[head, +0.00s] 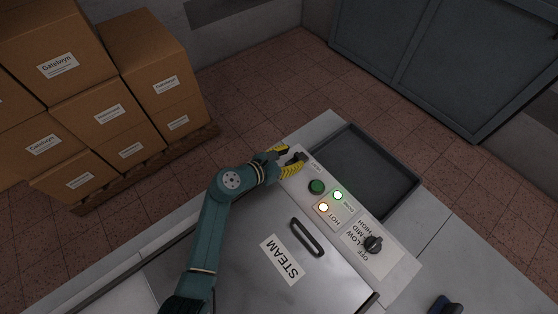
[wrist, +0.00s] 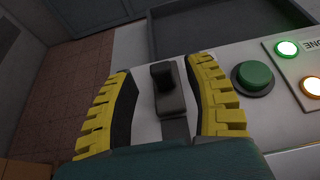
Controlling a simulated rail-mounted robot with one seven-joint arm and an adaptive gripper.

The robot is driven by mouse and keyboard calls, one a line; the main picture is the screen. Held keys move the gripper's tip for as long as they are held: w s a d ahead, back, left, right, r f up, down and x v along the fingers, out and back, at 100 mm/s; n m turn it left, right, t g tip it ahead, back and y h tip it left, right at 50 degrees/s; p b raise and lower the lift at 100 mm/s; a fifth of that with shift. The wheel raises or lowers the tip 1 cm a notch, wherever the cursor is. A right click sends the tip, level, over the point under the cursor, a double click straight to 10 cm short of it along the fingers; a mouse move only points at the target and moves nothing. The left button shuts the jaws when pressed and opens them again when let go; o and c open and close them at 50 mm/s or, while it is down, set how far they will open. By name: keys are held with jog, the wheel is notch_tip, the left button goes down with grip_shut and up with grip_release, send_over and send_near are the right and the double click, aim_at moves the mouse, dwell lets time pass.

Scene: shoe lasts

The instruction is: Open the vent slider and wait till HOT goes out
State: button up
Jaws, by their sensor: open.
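The vent slider is a dark knob (wrist: 170,98) on the pale control panel (head: 390,265); a dark strip of its track shows below it in the wrist view. My gripper (head: 285,159) is open, its yellow-padded fingers on either side of the knob in the wrist view (wrist: 160,75), with gaps visible at both sides. The HOT lamp (head: 323,207) glows orange-white; it also shows orange in the wrist view (wrist: 312,86). The DONE lamp (head: 338,195) glows green. The vent's label is partly hidden by my gripper.
A green button (head: 317,186) sits close to the slider. A black dial (head: 373,243) is farther along the panel. The metal STEAM lid (head: 250,275) with a dark handle (head: 307,237) lies beside the panel. A dark tray (head: 365,172) stands behind; boxes (head: 110,110) are stacked at left.

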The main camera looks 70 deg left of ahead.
jog(key=v, duration=0.8)
jog(key=shift+s+d, duration=0.15)
jog(key=shift+s, duration=0.05)
jog(key=shift+w, duration=0.1)
